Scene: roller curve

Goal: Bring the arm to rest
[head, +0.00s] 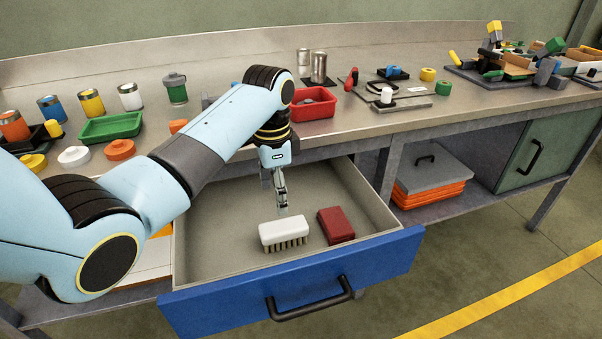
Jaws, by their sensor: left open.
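My left arm comes in from the left, bends over the bench edge and points down into an open drawer (215,262) with a blue front. My left gripper (282,212) is open and empty, just above and behind a white brush (283,231) with its bristles toward the drawer front. I cannot tell whether the fingertips touch the brush. A dark red block (336,225) lies to the right of the brush in the drawer. My right gripper is not in view.
The bench top (240,62) above holds a red tray (313,104), a green tray (111,127), several colored cans and lids, and a cluttered fixture at the far right. The bench edge is close behind the gripper.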

